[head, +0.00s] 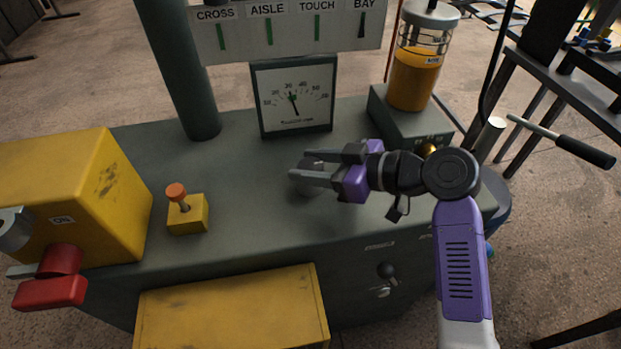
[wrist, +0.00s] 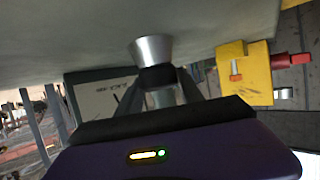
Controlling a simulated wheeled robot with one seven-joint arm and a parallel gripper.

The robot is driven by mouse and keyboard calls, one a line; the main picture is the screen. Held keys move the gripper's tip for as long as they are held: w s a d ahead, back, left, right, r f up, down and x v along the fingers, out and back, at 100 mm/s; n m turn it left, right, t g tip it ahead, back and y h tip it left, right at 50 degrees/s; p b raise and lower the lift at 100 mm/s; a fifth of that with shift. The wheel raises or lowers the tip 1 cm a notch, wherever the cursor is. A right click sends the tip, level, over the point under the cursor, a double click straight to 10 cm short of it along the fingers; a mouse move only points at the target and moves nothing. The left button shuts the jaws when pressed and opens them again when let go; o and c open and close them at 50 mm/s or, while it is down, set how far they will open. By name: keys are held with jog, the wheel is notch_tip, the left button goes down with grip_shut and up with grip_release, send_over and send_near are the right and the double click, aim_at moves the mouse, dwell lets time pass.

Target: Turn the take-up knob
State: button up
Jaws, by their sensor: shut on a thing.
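The take-up knob, a small upright piece, stands on the grey-green console top (head: 240,180). In the wrist view, which looks upside down, the knob (wrist: 152,48) shows as a flared silver metal part with a dark section. My gripper (head: 303,168) comes in from the right in the head view, with its fingers on either side of the knob. In the wrist view my gripper (wrist: 159,76) is shut on the knob's dark section. The fingers hide much of the knob in the head view.
Behind stand a dial gauge (head: 294,97), a label board (head: 293,35) and a glass cylinder of amber liquid (head: 414,78). At left are an orange-topped lever on a yellow block (head: 188,217) and a yellow box (head: 85,190) with a red handle (head: 50,290). The console top between lever and knob is clear.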

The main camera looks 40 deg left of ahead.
jog(key=shift+f+n+g+b, duration=0.2)
jog(key=shift+n+g+b, duration=0.3)
jog(key=shift+b, duration=0.3)
jog(key=shift+r+g+h, duration=0.1)
jog(key=shift+g+h, duration=0.2)
jog(key=o, duration=1.4)
jog(key=v, duration=0.7)
jog(key=shift+d+r, duration=0.15)
jog(key=shift+d, duration=0.15)
jog(key=shift+w, duration=0.1)
